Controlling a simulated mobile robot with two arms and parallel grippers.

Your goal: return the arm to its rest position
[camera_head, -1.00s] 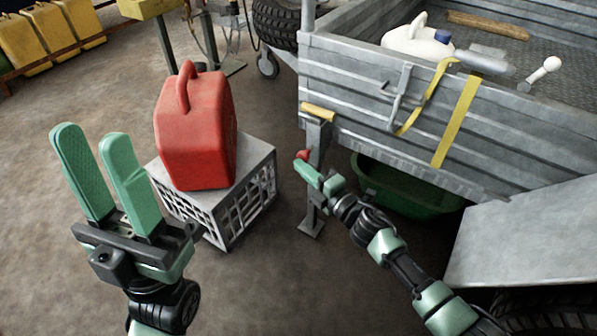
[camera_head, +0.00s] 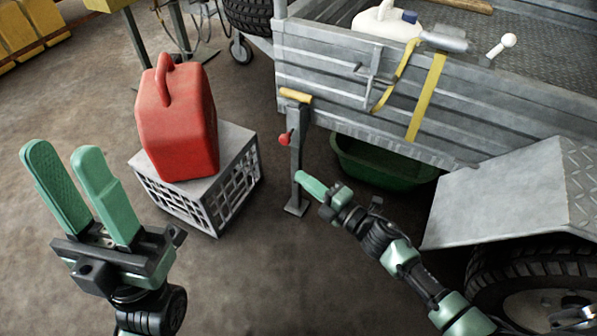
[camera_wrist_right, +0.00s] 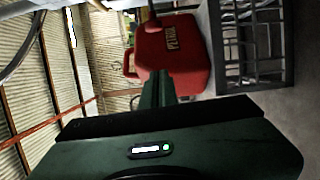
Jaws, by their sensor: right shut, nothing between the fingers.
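My right gripper (camera_head: 311,185) is shut and empty, in front of the trailer's leg. Its closed green fingers (camera_wrist_right: 157,90) also show in the right wrist view, pointing towards the red jerry can. My left gripper (camera_head: 64,152) is raised at the left of the head view. Its two green fingers stand slightly apart with nothing between them.
A red jerry can (camera_head: 178,125) stands on a grey crate (camera_head: 215,200). The metal trailer (camera_head: 330,75) has a leg (camera_head: 297,165) with a red knob (camera_head: 285,138). A green tub (camera_head: 385,170) sits underneath; a fender (camera_head: 500,195) is right of my right arm. Floor in front is clear.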

